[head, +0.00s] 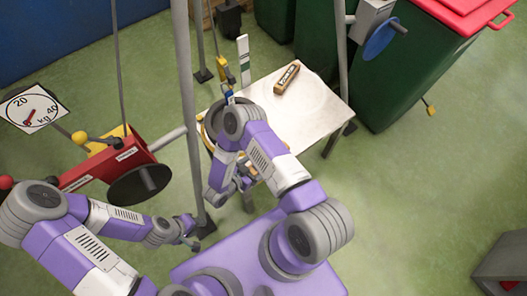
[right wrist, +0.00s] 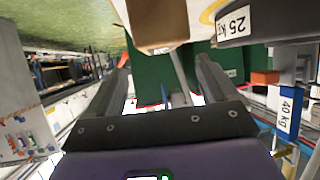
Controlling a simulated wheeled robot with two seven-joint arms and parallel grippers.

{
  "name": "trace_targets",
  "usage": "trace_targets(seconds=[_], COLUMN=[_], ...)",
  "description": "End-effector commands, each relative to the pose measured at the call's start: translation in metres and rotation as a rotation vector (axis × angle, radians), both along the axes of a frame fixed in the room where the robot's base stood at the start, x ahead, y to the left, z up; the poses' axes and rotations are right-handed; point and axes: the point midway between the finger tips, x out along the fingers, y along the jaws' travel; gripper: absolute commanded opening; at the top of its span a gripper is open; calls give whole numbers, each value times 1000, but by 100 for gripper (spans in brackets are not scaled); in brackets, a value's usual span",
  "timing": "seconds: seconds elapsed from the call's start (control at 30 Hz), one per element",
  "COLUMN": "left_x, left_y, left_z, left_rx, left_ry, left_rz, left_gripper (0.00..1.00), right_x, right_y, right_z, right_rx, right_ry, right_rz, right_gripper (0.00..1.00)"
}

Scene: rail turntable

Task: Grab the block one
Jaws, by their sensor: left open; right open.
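A brown block (head: 287,78) with a dark-and-white label lies on the white table (head: 315,105); its print is too small to read. In the right wrist view a brown block-like thing (right wrist: 155,22) shows at the top, just beyond the fingertips; I cannot tell whether it is the same block. My right gripper (right wrist: 162,68) is open with nothing between its fingers. In the head view my right arm reaches over the table's near left side and largely hides that gripper. My left gripper (head: 188,238) is open and empty, low at the left, apart from the table.
A grey post (head: 186,90) stands left of the table. A red device (head: 105,160) with a dark disc and a dial sign (head: 32,108) are at left. Green bins (head: 400,70) stand behind. A 25 kg part (right wrist: 245,22) and a 40 kg label (right wrist: 287,108) show near my right gripper.

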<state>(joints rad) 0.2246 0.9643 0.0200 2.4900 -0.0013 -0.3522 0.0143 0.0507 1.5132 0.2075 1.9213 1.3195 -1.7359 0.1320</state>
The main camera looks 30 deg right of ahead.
Motion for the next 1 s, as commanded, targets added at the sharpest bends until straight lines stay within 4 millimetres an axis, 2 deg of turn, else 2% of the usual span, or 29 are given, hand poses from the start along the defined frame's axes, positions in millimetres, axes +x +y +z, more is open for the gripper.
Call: trace_targets(seconds=[0.5,0.63,0.83,0.87,1.0], left_x=[-1,-1,0,0,0], left_y=[0,0,0,0,0], left_z=[-28,-30,-29,-29,-29], left_rx=[0,0,0,0,0], left_ry=[1,1,1,1,1], left_rz=[0,0,0,0,0], left_gripper=[43,43,43,43,43], right_x=[17,19,19,19,19], right_y=[-58,-65,-65,-65,-65], right_z=[-28,-31,-30,-30,-30], right_rx=[-1,0,0,-1,-1], right_ry=[1,0,0,0,0], right_rz=[-4,-2,-1,-1,-1], right_gripper=[86,86,86,84,63])
